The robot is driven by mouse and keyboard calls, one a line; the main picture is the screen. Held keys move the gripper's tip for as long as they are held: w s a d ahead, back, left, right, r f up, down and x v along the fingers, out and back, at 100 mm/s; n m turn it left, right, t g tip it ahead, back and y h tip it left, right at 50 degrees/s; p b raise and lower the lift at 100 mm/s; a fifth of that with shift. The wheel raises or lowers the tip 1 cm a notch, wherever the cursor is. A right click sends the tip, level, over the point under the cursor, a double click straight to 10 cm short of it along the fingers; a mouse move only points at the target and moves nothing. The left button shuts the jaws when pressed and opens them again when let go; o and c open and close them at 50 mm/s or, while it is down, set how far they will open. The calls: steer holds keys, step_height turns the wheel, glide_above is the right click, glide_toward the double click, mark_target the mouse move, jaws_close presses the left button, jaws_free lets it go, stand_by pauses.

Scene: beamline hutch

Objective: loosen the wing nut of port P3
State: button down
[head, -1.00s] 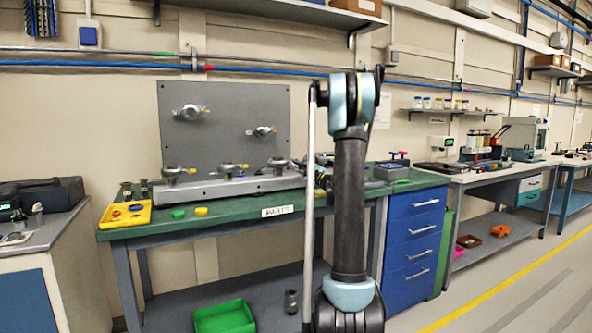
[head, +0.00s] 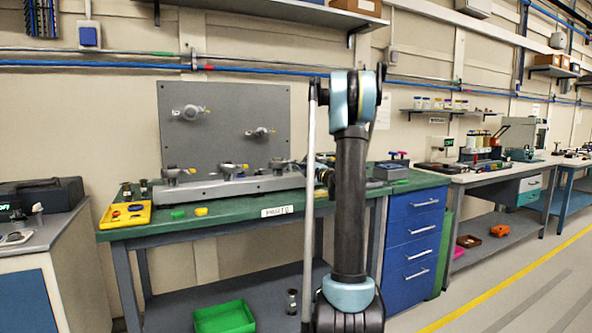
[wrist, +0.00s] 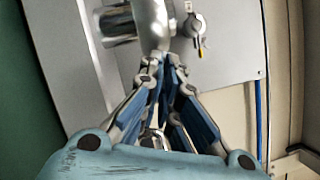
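A grey rail (head: 235,186) on the green bench carries several metal port fittings with wing nuts, one of them a fitting (head: 230,170) near its middle. A grey upright panel (head: 235,105) behind holds two more ports, a port at upper left (head: 190,112) and a port at lower right (head: 260,131). I cannot read which is P3. In the wrist view my gripper (wrist: 165,66) has its fingertips close together at a rounded grey metal part (wrist: 153,22). Whether they grip it is unclear. Another port with a yellow-tipped lever (wrist: 196,28) is to the right. In the head view my arm hides the rail's right end.
A yellow tray (head: 125,214) stands at the bench's left end, with green (head: 178,214) and yellow (head: 201,211) small pieces nearby. A green bin (head: 224,317) sits on the lower shelf. Blue drawers (head: 415,235) stand right of my arm.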

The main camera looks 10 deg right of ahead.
steer(key=n+g+h, duration=0.1)
steer(key=n+h, duration=0.1)
steer(key=n, duration=0.3)
steer(key=r+n+g+h, duration=0.1)
steer(key=n+h, duration=0.2)
steer(key=n, duration=0.3)
steer(key=a+n+g+h, duration=0.1)
steer(key=n+h, duration=0.1)
steer(key=n, duration=0.4)
steer(key=shift+s+r, duration=0.2)
steer(key=shift+r, duration=0.15)
steer(key=shift+n+h, duration=0.3)
stand_by(0.4)
steer(key=c, duration=2.1)
jaws_free()
steer(key=v, duration=1.1)
steer(key=shift+s+d+r, duration=0.1)
steer(key=shift+s, duration=0.25)
